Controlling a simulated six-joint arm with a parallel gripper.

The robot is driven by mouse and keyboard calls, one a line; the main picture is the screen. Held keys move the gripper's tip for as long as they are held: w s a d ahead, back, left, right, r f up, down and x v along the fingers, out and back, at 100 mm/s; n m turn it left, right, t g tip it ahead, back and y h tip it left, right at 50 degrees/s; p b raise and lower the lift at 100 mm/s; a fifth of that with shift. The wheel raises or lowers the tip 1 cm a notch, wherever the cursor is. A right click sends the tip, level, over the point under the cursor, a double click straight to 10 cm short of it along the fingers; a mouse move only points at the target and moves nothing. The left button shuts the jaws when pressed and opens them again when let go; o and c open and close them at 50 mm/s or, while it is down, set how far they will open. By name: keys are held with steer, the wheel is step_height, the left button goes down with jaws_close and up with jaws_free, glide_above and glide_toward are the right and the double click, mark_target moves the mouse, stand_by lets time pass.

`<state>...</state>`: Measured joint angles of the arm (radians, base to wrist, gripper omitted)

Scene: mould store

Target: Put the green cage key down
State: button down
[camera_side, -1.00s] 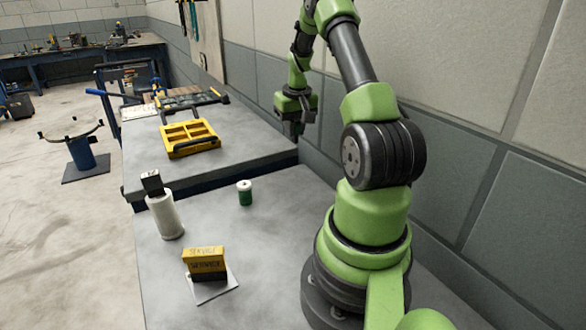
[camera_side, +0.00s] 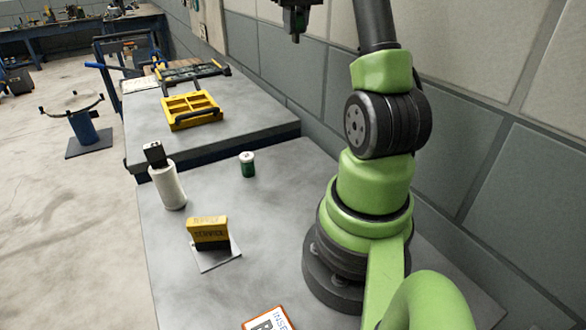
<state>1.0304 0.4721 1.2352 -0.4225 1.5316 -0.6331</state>
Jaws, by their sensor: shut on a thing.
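My gripper (camera_side: 295,36) hangs pointing down at the top edge of the side view, in front of the grey wall and above the back bench. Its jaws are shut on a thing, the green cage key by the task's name. The key's shape and colour cannot be made out, being small and dark at the fingertips. The gripper is raised well clear of the bench tops. Part of my arm above it is cut off by the frame.
The front bench (camera_side: 285,205) holds a green jar (camera_side: 248,168), a white roll (camera_side: 168,190) with a black top, a yellow box (camera_side: 208,230) on a white sheet, and an orange-edged card (camera_side: 268,320). The raised back bench (camera_side: 245,115) has a yellow divided tray (camera_side: 192,110); its right side is clear.

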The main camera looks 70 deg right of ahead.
steer(key=s+a+f, duration=0.1)
steer(key=s+a, duration=0.2)
steer(key=a, duration=0.9)
steer(key=shift+n, duration=0.4)
steer(key=shift+w+f, duration=0.1)
steer(key=shift+f, duration=13.55)
steer(key=shift+f, duration=0.15)
steer(key=c, duration=1.1)
jaws_free()
